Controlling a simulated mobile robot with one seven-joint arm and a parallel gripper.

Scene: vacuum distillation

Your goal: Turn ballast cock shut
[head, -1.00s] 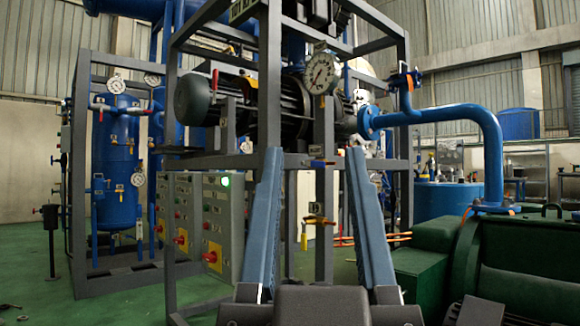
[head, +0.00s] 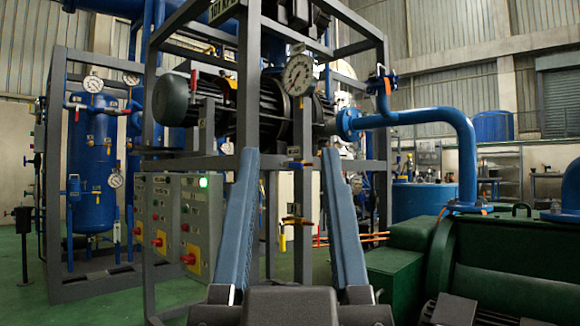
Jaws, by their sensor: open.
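My gripper (head: 290,155) is in the lower middle of the head view. Its two long blue-grey fingers stand apart, open, with nothing between them. Beyond them is a grey steel frame with a dark pump (head: 260,100). I cannot tell which one is the ballast cock. Both look farther away than the fingertips, with no visible contact.
A round dial gauge (head: 299,75) sits above the cocks. A control panel (head: 196,228) with red knobs and a lit green lamp stands left of my gripper. A blue pipe (head: 466,150) and a green machine (head: 500,280) fill the right.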

